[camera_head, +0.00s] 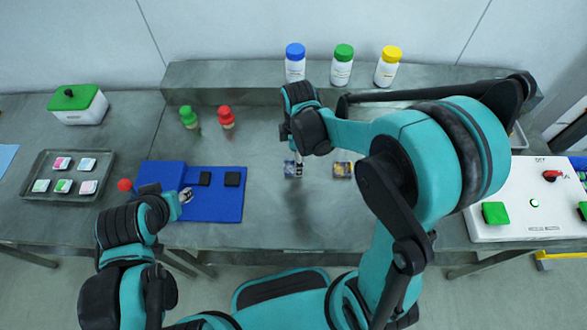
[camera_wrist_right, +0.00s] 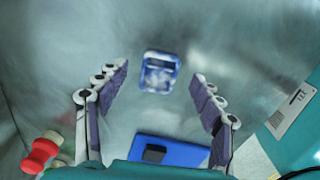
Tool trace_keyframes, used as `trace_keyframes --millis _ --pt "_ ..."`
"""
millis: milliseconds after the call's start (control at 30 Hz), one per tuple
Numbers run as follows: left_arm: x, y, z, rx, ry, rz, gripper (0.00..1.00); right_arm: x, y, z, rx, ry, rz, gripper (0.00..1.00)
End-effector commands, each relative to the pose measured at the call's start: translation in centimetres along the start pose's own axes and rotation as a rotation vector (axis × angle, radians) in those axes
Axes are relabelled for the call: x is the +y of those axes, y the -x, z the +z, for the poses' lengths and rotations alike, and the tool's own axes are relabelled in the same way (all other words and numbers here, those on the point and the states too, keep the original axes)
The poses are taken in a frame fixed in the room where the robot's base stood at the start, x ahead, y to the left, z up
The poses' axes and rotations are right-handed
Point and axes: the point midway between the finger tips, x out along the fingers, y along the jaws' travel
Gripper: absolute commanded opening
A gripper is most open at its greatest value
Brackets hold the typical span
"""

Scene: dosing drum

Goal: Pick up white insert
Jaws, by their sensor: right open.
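A small blue-rimmed piece with a whitish middle (camera_wrist_right: 159,72) lies on the metal table in the right wrist view. I cannot tell for sure whether its pale middle is the white insert. In the head view it shows as a small blue piece (camera_head: 291,170), partly behind my fingers. My right gripper (camera_head: 298,168) points down over it. In the wrist view its fingers (camera_wrist_right: 162,92) are spread, one on each side of the piece, with nothing between the pads. My left gripper (camera_head: 186,196) hangs over the blue mat (camera_head: 225,208); its fingers are too small to read.
A second small piece with a yellowish middle (camera_head: 342,169) lies to the right. Green (camera_head: 188,117) and red (camera_head: 226,117) containers stand left. Three capped bottles (camera_head: 343,66) stand on the back ledge. A grey tray (camera_head: 68,196) is far left; a white control panel (camera_head: 530,215) is right.

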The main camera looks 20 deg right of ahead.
Motion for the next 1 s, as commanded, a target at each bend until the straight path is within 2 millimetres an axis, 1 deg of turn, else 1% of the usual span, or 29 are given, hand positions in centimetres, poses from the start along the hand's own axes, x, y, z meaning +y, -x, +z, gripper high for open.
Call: trace_keyframes --millis 33,133,200,367,400,467,500,600,867,1000 --pt "0.0 -0.7 0.5 0.0 0.0 0.0 0.4 -0.1 -1.3 -0.1 0.0 0.001 0.0 0.67" --pt "0.0 -1.1 0.8 0.0 0.0 0.0 0.4 -0.1 -2.6 -0.1 0.0 0.0 0.001 0.67" --pt "0.0 -1.2 0.8 0.0 0.0 0.0 0.4 0.0 -3.0 -0.1 0.0 -0.001 0.001 0.67" --pt "0.0 -1.1 0.8 0.0 0.0 0.0 0.4 -0.1 -2.9 -0.1 0.0 -0.001 0.001 0.67" --pt "0.0 -1.0 0.7 0.0 0.0 0.0 0.4 -0.1 -2.9 -0.1 0.0 -0.001 0.001 0.65" --pt "0.0 -1.0 0.7 0.0 0.0 0.0 0.4 -0.1 -2.8 -0.1 0.0 -0.001 0.001 0.49" --pt "0.0 -1.0 0.7 0.0 0.0 0.0 0.4 -0.1 -2.8 -0.1 0.0 -0.001 0.001 0.38" --pt "0.0 -1.0 0.7 0.0 0.0 0.0 0.4 -0.1 -2.8 -0.1 0.0 -0.001 0.001 0.16" --pt "0.0 -1.0 0.8 0.0 0.0 0.0 0.4 -0.1 -2.8 -0.1 0.0 -0.001 0.001 0.16" --pt "0.0 -0.8 0.6 0.0 0.0 0.0 0.4 -0.1 -2.4 -0.1 0.0 -0.001 0.001 0.16"
